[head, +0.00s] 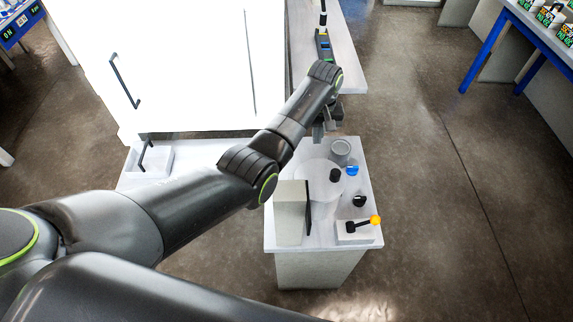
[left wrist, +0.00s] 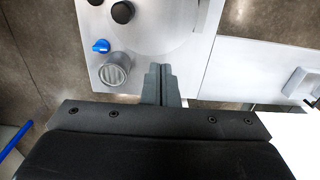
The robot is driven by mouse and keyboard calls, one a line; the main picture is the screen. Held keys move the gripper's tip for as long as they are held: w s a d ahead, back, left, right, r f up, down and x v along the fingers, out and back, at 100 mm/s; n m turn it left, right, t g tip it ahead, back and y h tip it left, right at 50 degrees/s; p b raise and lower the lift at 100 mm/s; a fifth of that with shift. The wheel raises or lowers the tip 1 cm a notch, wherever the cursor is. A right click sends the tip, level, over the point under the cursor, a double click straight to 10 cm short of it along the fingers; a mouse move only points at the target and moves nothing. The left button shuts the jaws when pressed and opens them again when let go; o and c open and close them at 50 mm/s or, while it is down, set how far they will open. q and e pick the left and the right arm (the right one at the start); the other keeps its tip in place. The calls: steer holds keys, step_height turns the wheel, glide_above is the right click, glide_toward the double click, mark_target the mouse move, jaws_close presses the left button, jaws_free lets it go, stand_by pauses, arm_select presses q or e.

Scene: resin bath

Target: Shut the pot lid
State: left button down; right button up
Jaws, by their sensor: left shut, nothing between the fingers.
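A pale round disc, which looks like the pot lid (head: 312,172), is on top of the white station, with a black knob (head: 336,175) at its right. Whether it is closed or raised I cannot tell. In the left wrist view the pale disc (left wrist: 165,30) is at the top, with the black knob (left wrist: 122,12) at its left. My left gripper (head: 319,134) is over the station's far edge, beyond the disc and apart from it. Its fingers (left wrist: 162,82) are together and empty. My right gripper is not in view.
A grey cylinder (head: 340,150), a blue knob (head: 352,170) and a black knob (head: 360,201) line the station's right side. An orange-tipped lever (head: 375,220) is at the front right. A grey box (head: 290,208) stands front left. Open floor lies to the right.

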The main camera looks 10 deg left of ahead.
arm_select(q)
step_height(320, 180, up, 8)
steer(key=p, duration=0.3)
stand_by(0.9)
stand_by(0.4)
